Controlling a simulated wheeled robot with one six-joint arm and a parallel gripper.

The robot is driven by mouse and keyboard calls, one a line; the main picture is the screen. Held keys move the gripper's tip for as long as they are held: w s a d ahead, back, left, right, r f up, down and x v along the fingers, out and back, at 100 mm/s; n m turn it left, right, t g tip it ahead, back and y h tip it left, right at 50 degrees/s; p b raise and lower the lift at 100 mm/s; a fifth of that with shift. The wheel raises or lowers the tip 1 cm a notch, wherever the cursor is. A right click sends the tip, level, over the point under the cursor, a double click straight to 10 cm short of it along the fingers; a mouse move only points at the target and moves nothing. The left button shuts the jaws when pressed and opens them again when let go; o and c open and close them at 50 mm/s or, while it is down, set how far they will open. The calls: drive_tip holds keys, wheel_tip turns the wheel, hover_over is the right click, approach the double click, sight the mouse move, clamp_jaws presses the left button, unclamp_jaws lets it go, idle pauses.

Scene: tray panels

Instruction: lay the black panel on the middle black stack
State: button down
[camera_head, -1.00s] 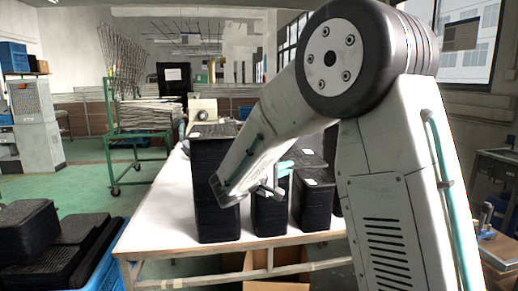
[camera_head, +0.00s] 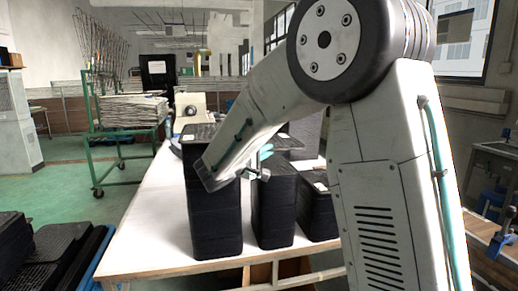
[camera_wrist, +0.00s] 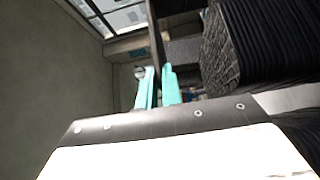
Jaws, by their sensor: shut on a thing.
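My gripper (camera_head: 262,164), with teal fingers, is shut on a thin black panel (camera_head: 283,143). In the wrist view the panel (camera_wrist: 155,38) shows edge-on between the two fingertips (camera_wrist: 157,76). In the head view it lies roughly level above the middle black stack (camera_head: 274,208); a gap seems to show between them, but my forearm hides part of it. The tall left black stack (camera_head: 216,220) stands beside it and the lower right black stack (camera_head: 318,212) on the other side. A black stack (camera_wrist: 265,45) fills the right of the wrist view.
The stacks stand on a white table (camera_head: 160,225), clear at its left. A blue crate (camera_head: 98,262) with black panels is at the lower left. A green cart (camera_head: 125,140) stands behind, and a workbench (camera_head: 490,240) at the far right.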

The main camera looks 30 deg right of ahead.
drive_tip(key=shift+w, duration=0.35)
drive_tip(key=shift+f, duration=0.2)
wheel_tip(320, 180, down, 8)
idle(0.4)
drive_tip(key=shift+r, duration=0.15)
drive_tip(key=shift+r, duration=1.2)
drive_tip(key=shift+a, duration=0.15)
